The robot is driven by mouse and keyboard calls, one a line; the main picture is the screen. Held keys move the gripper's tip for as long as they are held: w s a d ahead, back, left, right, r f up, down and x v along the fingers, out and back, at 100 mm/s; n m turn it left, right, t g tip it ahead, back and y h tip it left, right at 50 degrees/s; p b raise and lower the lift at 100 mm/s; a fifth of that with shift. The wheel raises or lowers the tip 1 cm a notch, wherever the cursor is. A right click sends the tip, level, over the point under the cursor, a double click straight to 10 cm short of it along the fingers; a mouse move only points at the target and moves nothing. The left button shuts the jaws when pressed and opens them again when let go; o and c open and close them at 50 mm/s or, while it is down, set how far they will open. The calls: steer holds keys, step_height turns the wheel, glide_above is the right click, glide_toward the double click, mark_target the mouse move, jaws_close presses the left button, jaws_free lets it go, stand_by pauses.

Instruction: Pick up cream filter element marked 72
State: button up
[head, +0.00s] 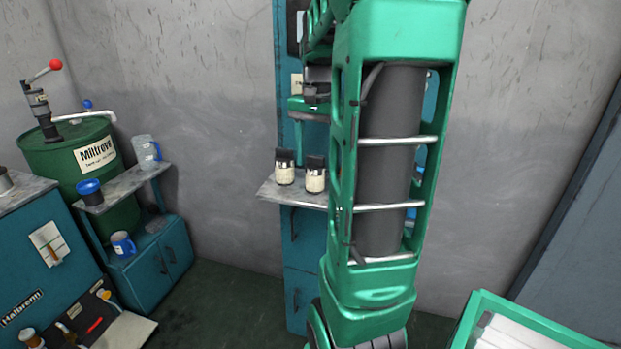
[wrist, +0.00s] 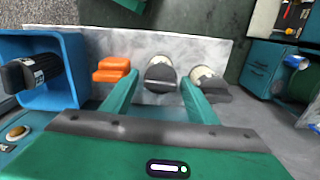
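Two cream filter elements with dark tops stand side by side on a grey shelf in the head view, one at left (head: 285,174) and one at right (head: 315,180). Their marks are too small to read, so I cannot tell which is 72. In the wrist view my gripper (wrist: 160,100) is open, its green fingers pointing at the shelf. One dark-topped element (wrist: 160,75) shows between the fingers, with small gaps at both sides. My arm hides much of the shelf in the head view.
In the wrist view an orange block (wrist: 111,69) lies left of the left finger. A blue bin (wrist: 78,60) holding a black cylinder (wrist: 32,72) is farther left. The grey shelf (wrist: 215,48) is narrow. A green drum (head: 65,160) and side shelf (head: 125,188) stand at left.

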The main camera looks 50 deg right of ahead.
steer(key=c, duration=1.1)
steer(key=shift+r, duration=0.15)
